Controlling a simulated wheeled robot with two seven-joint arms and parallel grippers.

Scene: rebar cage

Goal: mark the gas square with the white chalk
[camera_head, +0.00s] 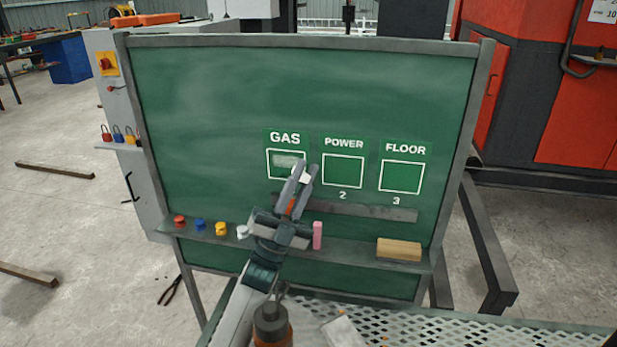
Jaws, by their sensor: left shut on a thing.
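A green board (200,120) faces me with three white-outlined squares. The gas square (271,165) is the left one, under the word GAS, and a pale whitish smear shows inside it. My left gripper (304,171) reaches up from below, with its fingertips over the lower right of that square. It is shut on the white chalk (306,179), of which only a small pale part shows between the fingers. From this view I cannot tell if the chalk touches the board. My right gripper is not in view.
The power square (343,171) and floor square (401,177) lie to the right. The board's ledge holds red, blue and yellow pieces at left, a pink stick (317,235) and a wooden block (399,249). A mesh surface (450,326) is in front.

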